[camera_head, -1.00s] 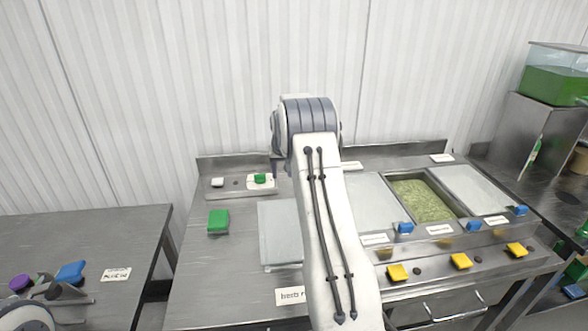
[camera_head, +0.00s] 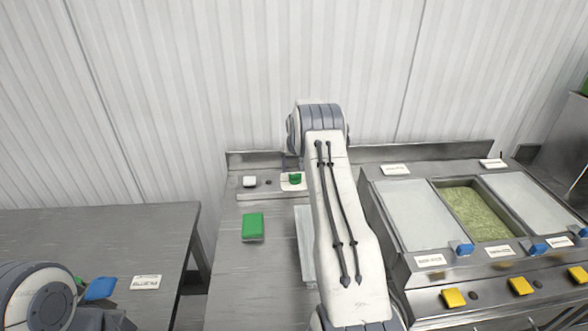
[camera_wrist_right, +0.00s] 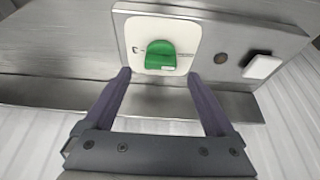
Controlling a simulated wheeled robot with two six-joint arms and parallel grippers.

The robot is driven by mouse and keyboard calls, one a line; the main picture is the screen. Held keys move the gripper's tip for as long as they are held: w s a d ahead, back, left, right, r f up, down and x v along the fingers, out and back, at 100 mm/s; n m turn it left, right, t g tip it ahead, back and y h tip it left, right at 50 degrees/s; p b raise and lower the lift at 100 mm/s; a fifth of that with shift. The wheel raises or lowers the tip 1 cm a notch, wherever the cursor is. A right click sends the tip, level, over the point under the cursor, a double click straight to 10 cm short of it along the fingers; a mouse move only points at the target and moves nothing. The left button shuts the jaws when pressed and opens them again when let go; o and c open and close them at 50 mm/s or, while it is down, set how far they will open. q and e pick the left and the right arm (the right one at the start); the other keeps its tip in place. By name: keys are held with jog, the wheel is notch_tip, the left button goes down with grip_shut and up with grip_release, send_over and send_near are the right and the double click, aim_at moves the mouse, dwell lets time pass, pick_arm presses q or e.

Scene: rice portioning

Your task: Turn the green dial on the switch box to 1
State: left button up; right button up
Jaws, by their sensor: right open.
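The green dial (camera_head: 295,178) sits on a white plate on the low metal switch box (camera_head: 222,184) at the back of the counter. In the right wrist view the green dial (camera_wrist_right: 160,55) lies just beyond and between my fingertips, on its white plate (camera_wrist_right: 186,35). My right gripper (camera_wrist_right: 162,82) is open, and its fingers do not touch the dial. In the head view my right arm hides most of this gripper. My left arm shows at the lower left, but its gripper fingers are not visible.
A white switch (camera_head: 250,181) and a small dark button (camera_head: 268,182) are left of the dial. A green block (camera_head: 253,226) lies on the counter. A side table (camera_head: 95,235) holds a blue object (camera_head: 100,288).

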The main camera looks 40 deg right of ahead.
aim_at(295, 174)
jog(key=shift+p+x, duration=0.4)
jog(key=shift+x, duration=1.35)
jog(key=c, duration=1.4)
jog(key=shift+a+f+m+b, duration=0.1)
jog(key=shift+f+m+b, duration=0.15)
jog(key=shift+m+b, duration=0.6)
jog(key=m+g+h+b, duration=0.1)
jog(key=m+b, duration=0.1)
jog(key=b, duration=0.2)
jog(key=shift+w+m, duration=0.1)
jog(key=shift+m, duration=0.25)
jog(key=shift+r+m+g+h+b, duration=0.15)
jog(key=shift+m+g+h+b, duration=0.35)
jog(key=shift+m, duration=0.6)
jog(key=shift+w+a+m+g, duration=0.1)
jog(key=shift+m+g, duration=0.2)
jog(key=shift+m, duration=0.6)
jog(key=shift+r+m, duration=0.1)
jog(key=shift+m, duration=0.2)
